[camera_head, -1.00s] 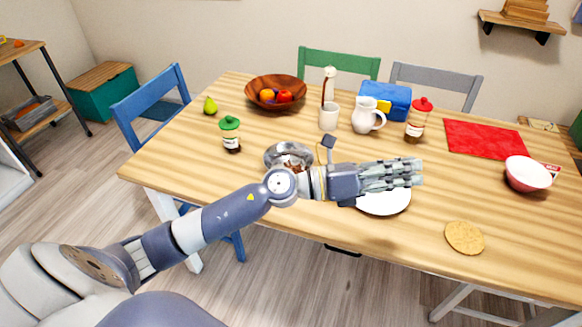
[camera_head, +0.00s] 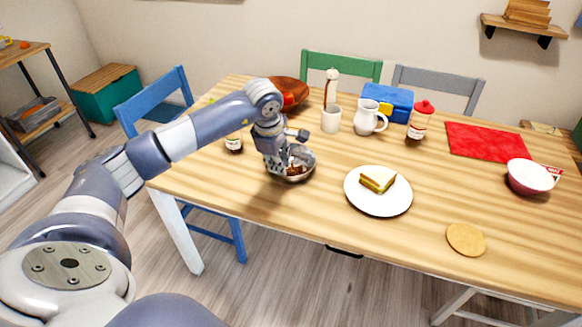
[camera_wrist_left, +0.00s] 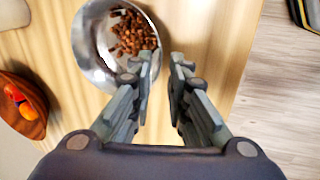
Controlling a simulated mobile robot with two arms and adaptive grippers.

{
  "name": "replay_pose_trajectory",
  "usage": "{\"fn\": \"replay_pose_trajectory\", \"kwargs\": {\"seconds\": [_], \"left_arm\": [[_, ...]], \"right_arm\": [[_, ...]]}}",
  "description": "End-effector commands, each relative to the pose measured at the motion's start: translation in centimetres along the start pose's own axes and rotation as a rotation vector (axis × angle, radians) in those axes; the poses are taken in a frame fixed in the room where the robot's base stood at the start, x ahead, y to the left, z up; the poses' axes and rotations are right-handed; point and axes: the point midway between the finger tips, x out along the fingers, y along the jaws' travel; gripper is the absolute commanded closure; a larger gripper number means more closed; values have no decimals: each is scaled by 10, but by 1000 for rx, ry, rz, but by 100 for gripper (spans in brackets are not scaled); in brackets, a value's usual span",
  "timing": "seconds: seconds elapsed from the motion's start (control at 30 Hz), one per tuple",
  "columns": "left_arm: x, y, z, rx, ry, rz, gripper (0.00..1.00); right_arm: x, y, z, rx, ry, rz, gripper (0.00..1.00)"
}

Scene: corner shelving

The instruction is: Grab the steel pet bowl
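The steel pet bowl (camera_head: 304,176) stands on the wooden table, with brown kibble inside. My left gripper (camera_head: 288,166) points down at it and hides part of it. In the left wrist view the shiny bowl (camera_wrist_left: 88,48) lies at the upper left. The two fingers (camera_wrist_left: 164,57) are apart there, one over the bowl's inside and one just outside its right rim. The rim seems to lie between the fingertips; contact cannot be told. My right gripper is not in view.
A white plate with a sandwich (camera_head: 378,204) is right of the bowl. A small jar (camera_head: 234,143) is left of it, partly behind my arm. The table's front edge is near.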

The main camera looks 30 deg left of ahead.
Motion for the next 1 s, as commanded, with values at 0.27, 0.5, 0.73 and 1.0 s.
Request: {"fn": "replay_pose_trajectory", "kwargs": {"seconds": [0.27,0.5,0.73,1.0], "left_arm": [[35,-1,2,0,-5,-2,84],[62,0,2,-2,-5,-5,84],[87,0,2,-1,-6,-1,84],[89,0,2,-1,-6,-1,91]], "right_arm": [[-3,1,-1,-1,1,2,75],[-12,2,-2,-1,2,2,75],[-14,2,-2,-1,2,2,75],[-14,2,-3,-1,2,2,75]]}}
